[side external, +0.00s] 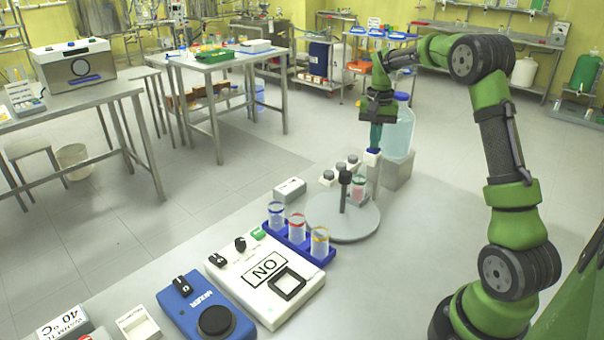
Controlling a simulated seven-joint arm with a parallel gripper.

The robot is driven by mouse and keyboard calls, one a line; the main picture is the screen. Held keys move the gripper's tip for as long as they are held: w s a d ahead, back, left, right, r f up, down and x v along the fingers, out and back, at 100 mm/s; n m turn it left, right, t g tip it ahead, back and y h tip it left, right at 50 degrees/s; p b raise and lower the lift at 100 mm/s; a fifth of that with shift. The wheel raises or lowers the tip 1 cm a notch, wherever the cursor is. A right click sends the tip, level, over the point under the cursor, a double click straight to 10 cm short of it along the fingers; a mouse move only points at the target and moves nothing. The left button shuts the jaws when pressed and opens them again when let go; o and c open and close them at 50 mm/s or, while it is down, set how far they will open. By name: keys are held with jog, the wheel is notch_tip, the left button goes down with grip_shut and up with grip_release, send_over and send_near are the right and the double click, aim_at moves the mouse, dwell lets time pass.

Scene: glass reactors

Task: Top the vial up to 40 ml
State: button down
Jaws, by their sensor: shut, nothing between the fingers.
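A small clear vial (358,190) with pinkish contents stands on the round grey plate (328,226), beside a black post (345,192). Its fill level is too small to read. A large bottle of pale blue liquid (400,135) with a blue cap stands on a grey block (402,172) behind the plate. In front of the bottle is a slim grey column (373,176) with a blue top (373,152). My gripper (375,147) points down, shut and empty, just over this blue top. I cannot tell whether it touches.
A blue rack (318,255) holds three clear tubes with coloured rims. Several small capped jars (340,169) stand behind the plate. A white device marked "NO" (240,285) and a blue mixer (190,312) are at the front. Benches stand at the back left.

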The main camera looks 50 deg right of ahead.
dwell(0.3)
jog(key=shift+r, duration=3.5)
jog(key=shift+d, duration=0.1)
jog(key=shift+s+a+f+n, duration=0.15)
jog(key=shift+a+f, duration=0.15)
jog(key=shift+f, duration=0.2)
jog(key=shift+s+a+f+n, duration=0.15)
jog(key=shift+a+f, duration=0.1)
jog(key=shift+f, duration=0.2)
jog(key=s+a+r+n+t, duration=0.1)
jog(key=s+a+n+t, duration=0.1)
jog(key=s+a, duration=0.3)
jog(key=s+a+r+n+t+y, duration=0.1)
jog(key=s+a, duration=0.5)
jog(key=a, duration=0.8)
jog(key=s+a+r+n+t+y, duration=0.1)
jog(key=s+a+n+t, duration=0.3)
jog(key=a, duration=0.6)
jog(key=shift+s+r, duration=0.2)
jog(key=shift+s, duration=0.45)
jog(key=shift+d, duration=0.1)
